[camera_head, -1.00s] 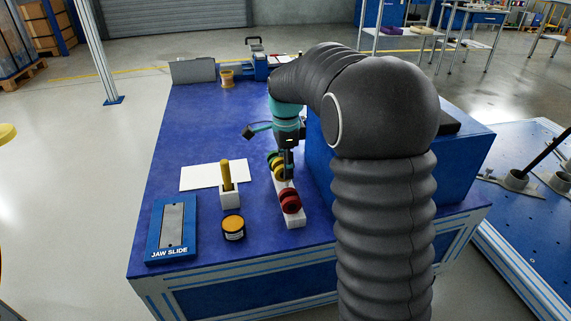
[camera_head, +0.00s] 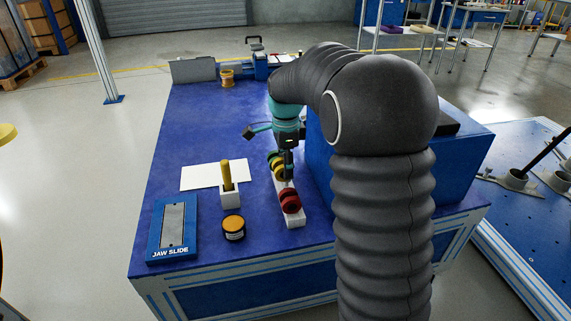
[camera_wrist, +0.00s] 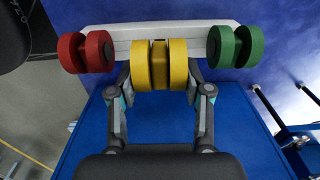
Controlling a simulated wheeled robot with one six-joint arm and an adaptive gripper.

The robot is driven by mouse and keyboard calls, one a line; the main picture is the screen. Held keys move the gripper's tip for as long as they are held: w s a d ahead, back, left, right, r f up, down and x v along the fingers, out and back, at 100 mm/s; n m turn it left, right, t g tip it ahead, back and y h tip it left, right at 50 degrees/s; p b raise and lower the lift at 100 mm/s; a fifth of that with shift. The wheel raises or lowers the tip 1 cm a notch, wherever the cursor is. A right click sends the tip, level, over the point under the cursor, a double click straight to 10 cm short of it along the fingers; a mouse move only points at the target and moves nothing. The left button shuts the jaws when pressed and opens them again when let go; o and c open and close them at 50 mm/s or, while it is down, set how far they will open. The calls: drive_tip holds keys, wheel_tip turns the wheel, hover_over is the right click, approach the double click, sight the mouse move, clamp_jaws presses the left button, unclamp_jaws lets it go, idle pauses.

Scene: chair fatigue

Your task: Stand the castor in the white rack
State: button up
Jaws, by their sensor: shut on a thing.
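The white rack (camera_head: 295,221) lies lengthwise on the blue bench, and its pale bar also shows along the top of the wrist view (camera_wrist: 125,32). A yellow twin-wheel castor (camera_wrist: 177,64) is between my gripper's fingers (camera_wrist: 160,82), at the middle of the rack. My gripper (camera_head: 287,165) is shut on it. A red castor (camera_wrist: 98,51) is at one end of the rack and a green castor (camera_wrist: 221,46) at the other. In the head view the yellow castor (camera_head: 279,173) is partly hidden by my gripper. Whether its stem is fully seated is hidden.
A large blue box (camera_head: 405,178) stands close to the right of the rack. A white holder (camera_head: 231,197) with a yellow handle, a yellow-topped tin (camera_head: 233,228), the jaw slide (camera_head: 172,228) and a white sheet (camera_head: 200,176) lie left. The bench beyond is mostly clear.

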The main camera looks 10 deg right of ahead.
drive_tip(key=shift+f+b, duration=0.8)
drive_tip(key=shift+f, duration=0.95)
drive_tip(key=o, duration=1.2)
drive_tip(key=shift+c, duration=0.2)
drive_tip(key=shift+r, duration=0.15)
wheel_tip(320, 180, up, 12)
drive_tip(key=shift+f, duration=0.1)
